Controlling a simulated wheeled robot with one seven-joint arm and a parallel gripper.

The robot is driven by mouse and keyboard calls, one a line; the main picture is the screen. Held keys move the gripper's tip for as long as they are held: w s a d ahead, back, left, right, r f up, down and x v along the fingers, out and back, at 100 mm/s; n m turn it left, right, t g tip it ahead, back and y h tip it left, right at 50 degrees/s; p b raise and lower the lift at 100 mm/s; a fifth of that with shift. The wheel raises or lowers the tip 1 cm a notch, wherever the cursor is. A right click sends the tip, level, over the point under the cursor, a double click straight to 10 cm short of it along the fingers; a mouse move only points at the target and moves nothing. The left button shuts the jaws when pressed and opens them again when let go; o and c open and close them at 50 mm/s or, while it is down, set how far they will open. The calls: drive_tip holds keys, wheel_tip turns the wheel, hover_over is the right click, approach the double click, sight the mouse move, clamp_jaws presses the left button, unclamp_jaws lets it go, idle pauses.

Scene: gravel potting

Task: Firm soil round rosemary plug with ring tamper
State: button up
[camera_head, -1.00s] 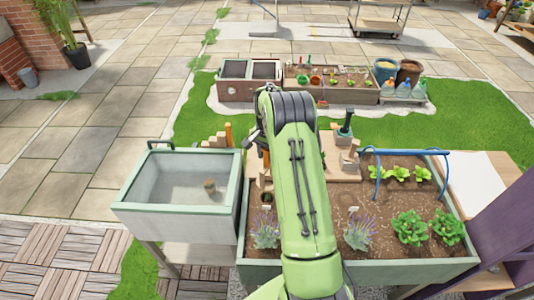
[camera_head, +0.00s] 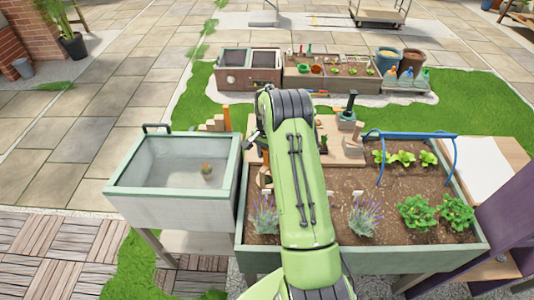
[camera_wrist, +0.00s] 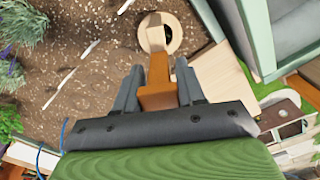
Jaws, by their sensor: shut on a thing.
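The ring tamper's orange handle (camera_wrist: 158,75) stands between the two dark fingers of my gripper (camera_wrist: 157,92) in the wrist view. My gripper is shut on it. The tamper's far end meets a pale round wooden ring (camera_wrist: 174,34), which lies against brown soil (camera_wrist: 95,75). I cannot tell whether the ring touches the soil. No rosemary plug can be made out inside the ring; the handle covers part of it. In the head view my green arm hides most of the gripper and tamper above the planter (camera_head: 452,252).
Lavender (camera_head: 359,214), leafy plants (camera_head: 418,212) and a blue hoop (camera_head: 455,160) occupy the planter's right side. A wooden board (camera_wrist: 222,80) lies close right of the ring.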

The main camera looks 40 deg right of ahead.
drive_tip(key=shift+s+f+b, duration=0.1)
drive_tip(key=shift+f+b, duration=0.5)
drive_tip(key=shift+f, duration=0.1)
idle(1.7)
drive_tip(key=shift+r, duration=0.15)
drive_tip(key=shift+r+p, duration=3.2)
drive_tip(key=shift+r, duration=1.85)
drive_tip(key=shift+f, duration=0.2)
